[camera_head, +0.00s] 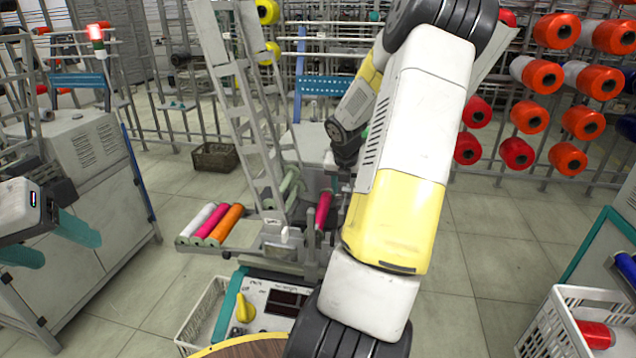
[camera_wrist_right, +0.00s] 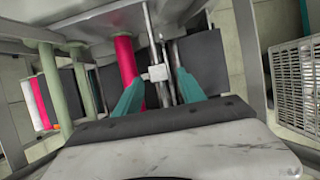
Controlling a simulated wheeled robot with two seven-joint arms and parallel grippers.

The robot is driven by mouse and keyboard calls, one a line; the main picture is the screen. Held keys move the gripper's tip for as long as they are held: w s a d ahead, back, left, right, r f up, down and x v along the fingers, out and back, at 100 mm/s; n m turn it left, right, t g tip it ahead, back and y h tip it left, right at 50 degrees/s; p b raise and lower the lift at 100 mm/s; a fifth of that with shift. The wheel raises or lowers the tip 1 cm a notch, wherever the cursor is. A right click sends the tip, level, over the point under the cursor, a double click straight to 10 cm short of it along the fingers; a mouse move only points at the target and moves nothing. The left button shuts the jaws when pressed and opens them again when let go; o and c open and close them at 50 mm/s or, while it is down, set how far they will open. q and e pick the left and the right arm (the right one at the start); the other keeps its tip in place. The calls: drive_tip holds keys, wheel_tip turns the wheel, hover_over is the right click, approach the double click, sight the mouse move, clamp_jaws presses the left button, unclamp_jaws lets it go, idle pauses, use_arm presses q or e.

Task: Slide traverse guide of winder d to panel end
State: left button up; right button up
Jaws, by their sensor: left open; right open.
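The winder (camera_head: 262,300) with its front control panel stands at the centre of the head view; my right arm covers much of its right side. In the right wrist view a small light block, apparently the traverse guide (camera_wrist_right: 157,73), sits on a thin metal rod. My right gripper (camera_wrist_right: 163,84) is open, its teal fingers on either side of the block and rod; I cannot tell whether they touch. It is hidden in the head view. A magenta bobbin (camera_wrist_right: 125,62) lies left of the block. My left gripper (camera_head: 58,242) is open and empty at the left edge.
A white crate (camera_head: 205,312) stands by the panel, and another crate (camera_head: 540,325) is at lower right. A grey cabinet (camera_head: 95,195) is near my left gripper. Thread racks line the back.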

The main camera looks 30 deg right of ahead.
drive_tip(key=v, duration=0.7)
